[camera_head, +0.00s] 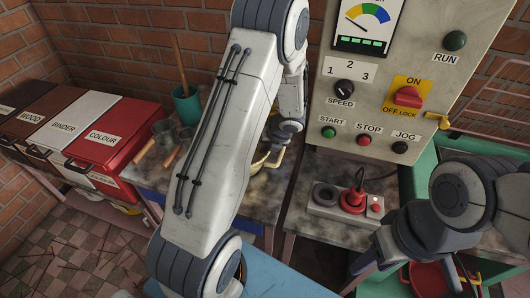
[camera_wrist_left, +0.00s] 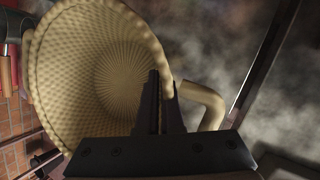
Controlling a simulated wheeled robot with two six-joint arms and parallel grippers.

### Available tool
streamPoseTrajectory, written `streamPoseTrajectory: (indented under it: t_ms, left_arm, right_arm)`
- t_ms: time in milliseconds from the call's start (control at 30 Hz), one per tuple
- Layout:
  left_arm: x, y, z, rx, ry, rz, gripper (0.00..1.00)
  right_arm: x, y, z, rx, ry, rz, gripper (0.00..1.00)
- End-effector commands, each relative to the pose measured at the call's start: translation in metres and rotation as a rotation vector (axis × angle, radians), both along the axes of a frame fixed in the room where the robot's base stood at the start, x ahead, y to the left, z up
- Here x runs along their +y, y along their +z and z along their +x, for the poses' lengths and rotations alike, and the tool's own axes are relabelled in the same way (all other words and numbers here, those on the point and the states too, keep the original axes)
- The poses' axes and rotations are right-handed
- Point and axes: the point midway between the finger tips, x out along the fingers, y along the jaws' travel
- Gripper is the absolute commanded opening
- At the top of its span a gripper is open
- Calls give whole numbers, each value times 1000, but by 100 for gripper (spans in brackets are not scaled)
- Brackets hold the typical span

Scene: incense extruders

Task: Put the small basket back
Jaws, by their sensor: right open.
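The small basket is woven and straw-coloured, with a curved handle. It fills the left of the left wrist view (camera_wrist_left: 95,60), its open mouth facing the camera. In the head view a yellowish part of it (camera_head: 260,162) shows over the bench, mostly hidden behind my left arm. My left gripper (camera_wrist_left: 164,85) has its fingers close together at the basket's rim by the handle, one finger inside, and looks shut on the wall. In the head view my left gripper (camera_head: 276,152) is partly hidden. My right gripper (camera_head: 462,278) is open at the lower right, its fingertips hard to make out.
A control panel (camera_head: 385,75) stands at the back. A box with a red knob (camera_head: 352,198) sits on the bench before it. A green cup (camera_head: 187,106) and wooden-handled tools (camera_head: 158,138) are left of my arm. Labelled bins, including a red one (camera_head: 110,140), stand further left.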

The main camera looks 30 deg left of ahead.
Motion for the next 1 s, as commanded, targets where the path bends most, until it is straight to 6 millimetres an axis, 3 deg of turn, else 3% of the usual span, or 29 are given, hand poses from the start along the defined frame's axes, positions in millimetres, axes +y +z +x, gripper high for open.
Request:
streamPoseTrajectory:
  t_ms: [400,433,500,833,1000]
  left_arm:
    - [1,-10,0,-2,1,0,0]
    - [1,-10,0,-1,2,0,7]
    - [1,-9,0,-1,2,0,33]
    - [0,-8,0,-1,2,0,33]
    - [-6,9,-1,-4,-1,0,33]
  right_arm:
    - [0,-5,0,0,0,0,49]
    - [0,-5,0,0,0,0,49]
    - [0,-4,0,0,0,0,49]
    - [0,-3,0,0,0,0,49]
    - [0,3,0,0,0,0,49]
